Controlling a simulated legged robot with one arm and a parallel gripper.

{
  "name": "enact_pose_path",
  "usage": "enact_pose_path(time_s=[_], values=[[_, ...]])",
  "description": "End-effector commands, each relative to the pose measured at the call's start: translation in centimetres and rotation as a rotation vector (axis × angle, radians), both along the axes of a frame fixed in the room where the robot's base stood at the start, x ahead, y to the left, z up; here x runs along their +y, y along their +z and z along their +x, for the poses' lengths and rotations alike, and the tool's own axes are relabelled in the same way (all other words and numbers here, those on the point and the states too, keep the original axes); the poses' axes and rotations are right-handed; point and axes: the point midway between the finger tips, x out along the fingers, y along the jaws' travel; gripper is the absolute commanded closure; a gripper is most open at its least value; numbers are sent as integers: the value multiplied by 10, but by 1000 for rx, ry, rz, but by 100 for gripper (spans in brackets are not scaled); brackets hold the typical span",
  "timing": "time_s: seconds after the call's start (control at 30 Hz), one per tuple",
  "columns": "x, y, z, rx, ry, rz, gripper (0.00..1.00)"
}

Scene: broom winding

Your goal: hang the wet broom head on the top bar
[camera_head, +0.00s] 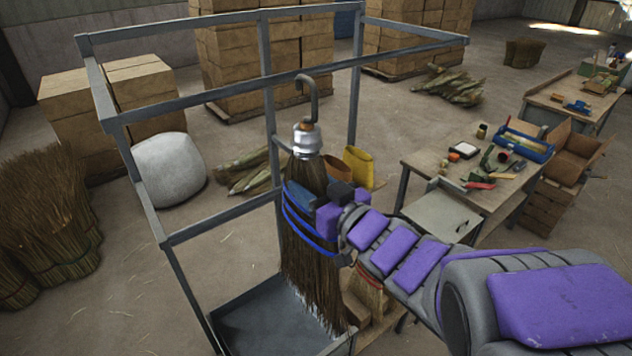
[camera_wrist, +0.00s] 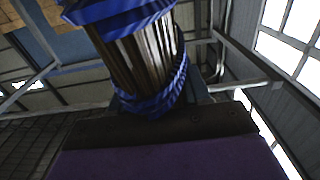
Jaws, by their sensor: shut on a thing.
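The broom head (camera_head: 307,265) hangs upright with its brown bristles down, bound with blue bands and topped by a silver cap with a metal hook (camera_head: 309,90). My gripper (camera_head: 325,203) is shut on it at the blue bands. The bound part also fills the upper middle of the wrist view (camera_wrist: 145,50). The top bar (camera_head: 240,88) is the front upper rail of a grey metal frame. In the head view the hook overlaps this bar, its bend slightly above it; I cannot tell whether they touch. The fingertips are partly hidden by the bristles.
A grey drip tray (camera_head: 240,318) sits at the bottom of the frame, below the bristles. A workbench (camera_head: 480,190) with tools stands at right. A white sack (camera_head: 168,168), bundles of bristle (camera_head: 45,215) and stacked boxes (camera_head: 262,60) stand behind and left.

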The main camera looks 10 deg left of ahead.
Motion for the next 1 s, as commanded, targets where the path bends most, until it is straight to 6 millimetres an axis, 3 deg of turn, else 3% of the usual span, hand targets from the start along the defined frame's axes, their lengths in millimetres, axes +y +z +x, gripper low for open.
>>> enact_pose_path(time_s=[1.0], values=[[53, 0, 44, -5, 0, -2, 100]])
